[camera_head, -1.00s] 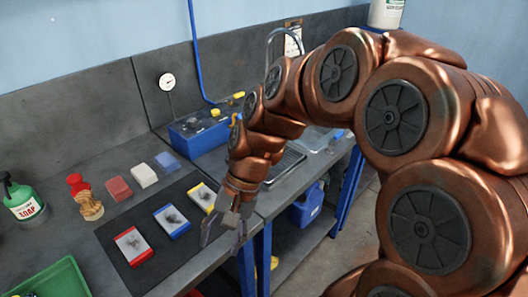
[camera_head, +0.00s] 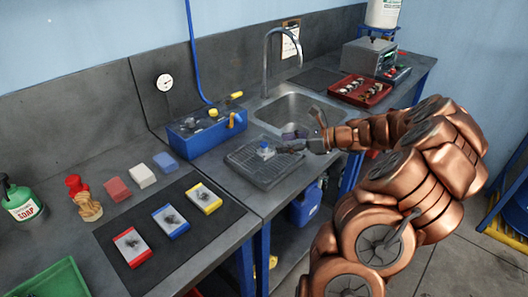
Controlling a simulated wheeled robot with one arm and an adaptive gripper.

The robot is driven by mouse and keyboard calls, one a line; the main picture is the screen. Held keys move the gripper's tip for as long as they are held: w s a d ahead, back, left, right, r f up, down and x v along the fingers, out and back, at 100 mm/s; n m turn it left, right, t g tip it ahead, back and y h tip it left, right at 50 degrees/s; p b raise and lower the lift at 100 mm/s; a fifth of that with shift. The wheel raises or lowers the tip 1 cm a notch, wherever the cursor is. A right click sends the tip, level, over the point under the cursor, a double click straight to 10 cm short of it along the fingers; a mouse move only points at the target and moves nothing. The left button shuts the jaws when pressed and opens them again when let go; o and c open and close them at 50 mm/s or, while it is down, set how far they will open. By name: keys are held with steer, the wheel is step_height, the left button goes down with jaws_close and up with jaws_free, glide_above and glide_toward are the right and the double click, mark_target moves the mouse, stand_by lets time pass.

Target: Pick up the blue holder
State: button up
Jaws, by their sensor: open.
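A small blue-and-white piece (camera_head: 265,151), which looks like a blue holder, stands on the dark ribbed drain tray (camera_head: 249,172) in front of the sink. My gripper (camera_head: 292,140) is open just to the right of it, reaching in from the right with its fingers pointing left. A small gap seems to show between them, but contact cannot be ruled out. A blue-edged plate with a dark patch (camera_head: 171,221) lies on the black mat (camera_head: 206,244), between a red-edged plate (camera_head: 132,247) and a yellow-edged plate (camera_head: 204,197).
A blue box (camera_head: 207,129) with yellow handles stands behind the tray. The sink (camera_head: 290,108) with its tall faucet (camera_head: 267,62) is behind my gripper. A red tray (camera_head: 359,90) lies farther right. Coloured blocks, a soap bottle (camera_head: 22,202) and a green tray (camera_head: 50,283) are at left.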

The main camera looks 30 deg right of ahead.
mark_target(267, 144)
steer(key=shift+d+f, duration=0.15)
steer(key=shift+d, duration=0.3)
steer(key=shift+w+m, duration=0.25)
steer(key=shift+m, duration=0.05)
steer(key=shift+f+p+x, duration=0.15)
steer(key=shift+p+x, duration=0.4)
steer(key=shift+x, duration=1.3)
steer(key=shift+f+p+x, duration=0.15)
steer(key=shift+p+x, duration=0.4)
steer(key=shift+x, duration=1.25)
steer(key=shift+s, duration=0.15)
jaws_close()
